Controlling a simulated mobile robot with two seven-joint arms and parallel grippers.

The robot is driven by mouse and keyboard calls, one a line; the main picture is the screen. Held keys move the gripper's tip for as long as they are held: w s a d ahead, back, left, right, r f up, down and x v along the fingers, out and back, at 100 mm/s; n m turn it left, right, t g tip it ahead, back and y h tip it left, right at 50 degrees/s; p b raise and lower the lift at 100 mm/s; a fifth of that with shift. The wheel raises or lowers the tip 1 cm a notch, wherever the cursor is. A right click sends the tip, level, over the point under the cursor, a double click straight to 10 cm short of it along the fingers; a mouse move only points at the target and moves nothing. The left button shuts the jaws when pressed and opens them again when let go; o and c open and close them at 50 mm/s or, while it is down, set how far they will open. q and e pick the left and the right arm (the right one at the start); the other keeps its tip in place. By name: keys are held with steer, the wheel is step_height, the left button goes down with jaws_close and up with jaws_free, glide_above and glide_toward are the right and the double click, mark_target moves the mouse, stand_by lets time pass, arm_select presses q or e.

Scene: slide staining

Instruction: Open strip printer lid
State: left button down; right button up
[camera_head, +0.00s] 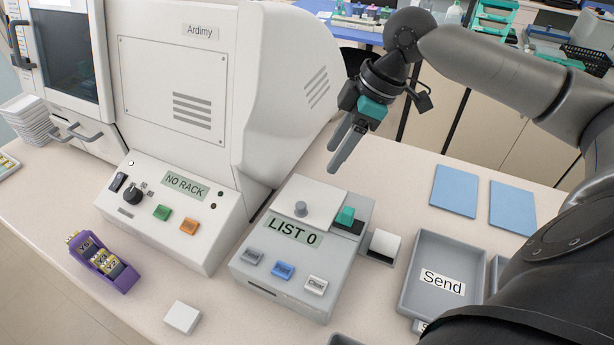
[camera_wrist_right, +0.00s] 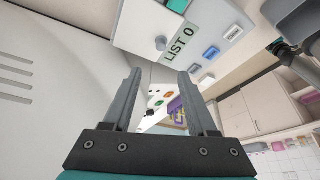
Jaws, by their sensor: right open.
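The strip printer (camera_head: 252,277) is a grey box on the bench, its display reading "LIST 0". Its white lid (camera_head: 318,197) lies flat on top and looks shut, with a round grey knob (camera_head: 300,208) on it. The lid's knob also shows in the right wrist view (camera_wrist_right: 160,43). My right gripper (camera_head: 334,158) is open and empty, above and behind the printer, apart from the knob, fingers pointing down. Part of my left arm seems to show at the right wrist view's upper right corner; its finger state is unclear.
A teal block (camera_head: 345,216) sits beside the lid. The large white "Ardimy" machine (camera_head: 172,75) stands close on the left. A white block (camera_head: 383,245) and a grey "Send" tray (camera_head: 419,297) lie to the right. A purple rack (camera_head: 107,267) stands at the left.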

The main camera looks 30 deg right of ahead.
mark_target(301, 205)
steer(key=x, duration=1.5)
steer(key=shift+a, duration=0.1)
steer(key=shift+c, duration=0.2)
jaws_close()
stand_by(0.7)
